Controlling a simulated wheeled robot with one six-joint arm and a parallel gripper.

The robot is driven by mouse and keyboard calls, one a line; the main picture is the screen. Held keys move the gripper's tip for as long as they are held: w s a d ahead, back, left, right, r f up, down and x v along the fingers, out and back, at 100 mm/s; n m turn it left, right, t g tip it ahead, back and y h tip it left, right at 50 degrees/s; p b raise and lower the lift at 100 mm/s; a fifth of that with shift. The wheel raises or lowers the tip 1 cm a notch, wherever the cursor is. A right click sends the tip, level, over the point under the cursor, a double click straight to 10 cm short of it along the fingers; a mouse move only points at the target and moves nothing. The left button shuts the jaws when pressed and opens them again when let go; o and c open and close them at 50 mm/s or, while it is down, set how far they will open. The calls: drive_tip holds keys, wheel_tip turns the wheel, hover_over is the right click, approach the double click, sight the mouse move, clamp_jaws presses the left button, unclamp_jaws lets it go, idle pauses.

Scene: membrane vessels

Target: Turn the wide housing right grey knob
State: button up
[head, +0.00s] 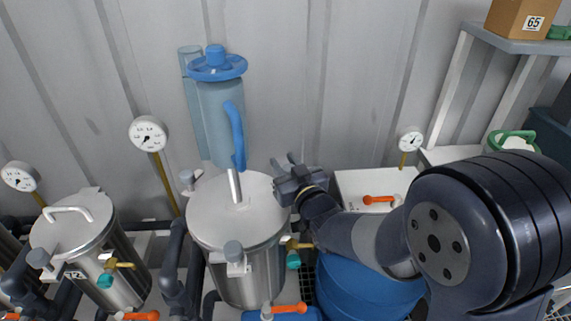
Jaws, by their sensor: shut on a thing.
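The wide housing (222,212) is a steel vessel with a pale round lid, standing in the middle of the head view. Grey knobs sit at its rim: one at the left (188,178) and one at the front (234,252). My gripper (285,170) reaches in from the right to the lid's right edge. Its jaws are shut on the right grey knob, which is mostly hidden behind the jaws.
A smaller steel housing (72,222) stands at the left. A blue-capped clear cylinder (216,100) rises behind the lid. Gauges (148,134) stand before the wall. A blue drum (350,290) is below my arm. Orange-handled valves (288,308) and dark pipes crowd the front.

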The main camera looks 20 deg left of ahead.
drive_tip(key=shift+n+g+y, duration=0.3)
drive_tip(key=shift+g, duration=0.1)
drive_tip(key=n+g+y, duration=0.1)
drive_tip(key=g, duration=0.1)
drive_tip(key=n+g+y, duration=0.1)
drive_tip(key=n+g, duration=0.1)
drive_tip(key=shift+s+a+r, duration=0.1)
drive_tip(key=shift+s, duration=0.1)
drive_tip(key=shift+s+n+g+h+p, duration=0.4)
drive_tip(key=shift+n+g+h+p, duration=0.4)
drive_tip(key=shift+n+g, duration=2.05)
drive_tip(key=shift+s+n+g+h+p, duration=0.45)
drive_tip(key=shift+n+g+p, duration=1.05)
drive_tip(key=shift+g, duration=2.4)
drive_tip(key=shift+s+n+g+h+p, duration=0.3)
drive_tip(key=shift+n+g+h+p, duration=0.4)
drive_tip(key=shift+n+g, duration=2.3)
drive_tip(key=shift+g+h, duration=0.25)
drive_tip(key=shift+g, duration=0.3)
drive_tip(key=o, duration=1)
drive_tip(key=shift+c, duration=0.2)
drive_tip(key=shift+d, duration=0.25)
